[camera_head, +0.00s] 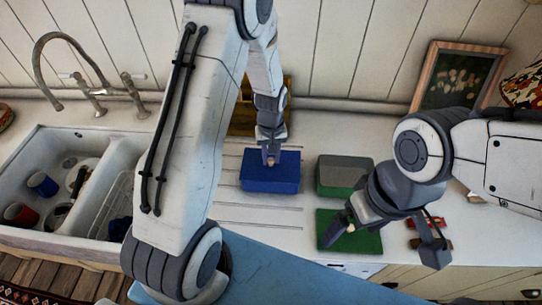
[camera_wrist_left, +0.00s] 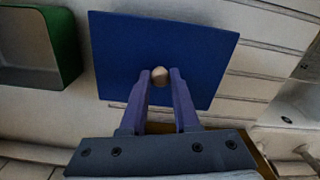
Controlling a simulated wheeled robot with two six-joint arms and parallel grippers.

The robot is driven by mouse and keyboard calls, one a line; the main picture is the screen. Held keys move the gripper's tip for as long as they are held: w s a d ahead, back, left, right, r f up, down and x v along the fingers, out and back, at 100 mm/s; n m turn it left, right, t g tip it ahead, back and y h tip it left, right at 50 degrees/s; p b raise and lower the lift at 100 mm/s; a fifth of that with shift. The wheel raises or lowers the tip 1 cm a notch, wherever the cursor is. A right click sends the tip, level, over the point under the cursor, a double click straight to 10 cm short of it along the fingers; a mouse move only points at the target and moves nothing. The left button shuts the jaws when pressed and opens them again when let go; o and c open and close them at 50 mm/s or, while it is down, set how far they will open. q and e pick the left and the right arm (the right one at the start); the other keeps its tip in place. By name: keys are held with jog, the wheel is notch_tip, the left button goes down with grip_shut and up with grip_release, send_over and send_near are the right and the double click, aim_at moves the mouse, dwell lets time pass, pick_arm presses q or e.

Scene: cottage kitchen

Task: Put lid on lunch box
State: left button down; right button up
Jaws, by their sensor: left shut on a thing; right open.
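A blue lid (camera_head: 283,158) with a pale knob is in my left gripper (camera_head: 270,157), whose fingers close on the knob. The lid is lined up over a blue lunch box (camera_head: 270,184); I cannot tell whether it rests on the rim or hovers slightly above. In the left wrist view the lid (camera_wrist_left: 125,50) hides the box beneath. A green lunch box (camera_head: 343,190) stands open to the right; it also shows in the left wrist view (camera_wrist_left: 69,45). A green lid (camera_head: 368,243) lies in front of it. My right gripper (camera_head: 390,236) is open, with one finger over the green lid.
A white sink (camera_head: 105,150) with cups and dishes is at the left, under a tap (camera_head: 85,85). A framed picture (camera_head: 458,75) leans on the back wall. Small red objects (camera_head: 428,223) lie right of the green lid.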

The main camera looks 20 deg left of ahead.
aim_at(271, 160)
pick_arm(q)
jog(key=shift+f, duration=0.15)
jog(key=c, duration=0.9)
grip_release()
notch_tip(271, 160, up, 11)
jog(key=p, duration=0.8)
jog(key=shift+p, duration=0.35)
